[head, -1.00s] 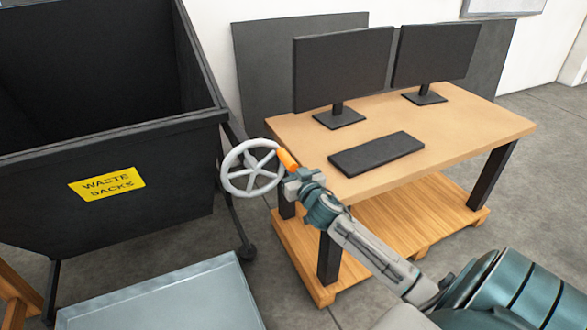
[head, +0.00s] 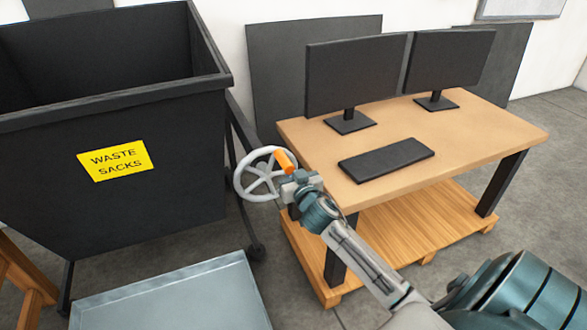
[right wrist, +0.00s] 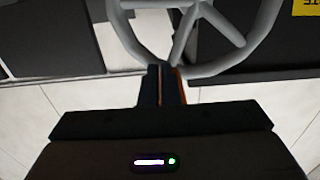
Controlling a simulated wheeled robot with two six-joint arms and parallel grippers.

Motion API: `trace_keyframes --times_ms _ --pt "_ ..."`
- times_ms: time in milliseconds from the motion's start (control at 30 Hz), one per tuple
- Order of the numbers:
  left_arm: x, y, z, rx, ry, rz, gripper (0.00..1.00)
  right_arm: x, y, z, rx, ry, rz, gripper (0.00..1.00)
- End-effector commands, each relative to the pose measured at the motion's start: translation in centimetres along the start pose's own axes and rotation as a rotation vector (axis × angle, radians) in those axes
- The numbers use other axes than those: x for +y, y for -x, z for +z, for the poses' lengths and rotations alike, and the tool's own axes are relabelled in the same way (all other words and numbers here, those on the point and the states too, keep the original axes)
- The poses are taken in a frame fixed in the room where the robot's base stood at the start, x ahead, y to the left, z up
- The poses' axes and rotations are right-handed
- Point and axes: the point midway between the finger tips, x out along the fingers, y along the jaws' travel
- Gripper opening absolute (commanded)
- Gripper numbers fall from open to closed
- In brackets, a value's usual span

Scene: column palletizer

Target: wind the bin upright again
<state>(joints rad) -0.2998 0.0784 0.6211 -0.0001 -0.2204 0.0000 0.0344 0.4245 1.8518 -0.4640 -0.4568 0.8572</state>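The black bin (head: 175,205), with a yellow WASTE SACKS label (head: 117,160), hangs in a dark frame at the left. Its open top shows part of the inside; I cannot tell whether it is fully upright. A grey spoked handwheel (head: 239,180) with an orange handle (head: 285,160) is beside the bin's right side. My right gripper (head: 289,175) is at that handle. In the right wrist view its fingers (right wrist: 163,78) are close together, with a sliver of orange between them, below the wheel rim (right wrist: 210,68). My left gripper is out of view.
A wooden desk (head: 300,130) with two monitors (head: 355,75) and a black keyboard (head: 386,160) stands right of the wheel, over a wooden pallet deck (head: 400,225). A grey metal plate (head: 175,295) lies in front of the bin. Grey floor shows between them.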

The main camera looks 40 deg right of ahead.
Motion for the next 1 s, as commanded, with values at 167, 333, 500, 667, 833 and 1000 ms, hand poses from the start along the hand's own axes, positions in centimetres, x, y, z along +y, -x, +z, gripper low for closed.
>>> trace_keyframes --times_ms 167,333,500,667,833,1000 --pt "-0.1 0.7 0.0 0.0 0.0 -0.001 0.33 -1.2 -0.1 -1.3 0.015 -0.002 -0.003 0.0" --pt "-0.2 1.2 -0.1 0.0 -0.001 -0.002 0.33 -2.4 -0.1 -1.8 0.016 -0.002 -0.004 0.0" --pt "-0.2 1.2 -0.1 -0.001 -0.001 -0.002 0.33 -2.8 -0.1 -1.8 0.018 0.001 -0.004 0.0" --pt "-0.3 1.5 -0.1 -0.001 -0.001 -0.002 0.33 -4.0 -0.1 -2.0 0.019 -0.002 -0.005 0.0" --pt "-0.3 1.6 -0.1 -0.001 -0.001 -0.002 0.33 -5.1 -0.1 -2.1 0.019 0.0 -0.005 0.0" --pt "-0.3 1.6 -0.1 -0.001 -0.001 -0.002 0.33 -5.1 -0.1 -2.1 0.02 0.002 -0.005 0.0"
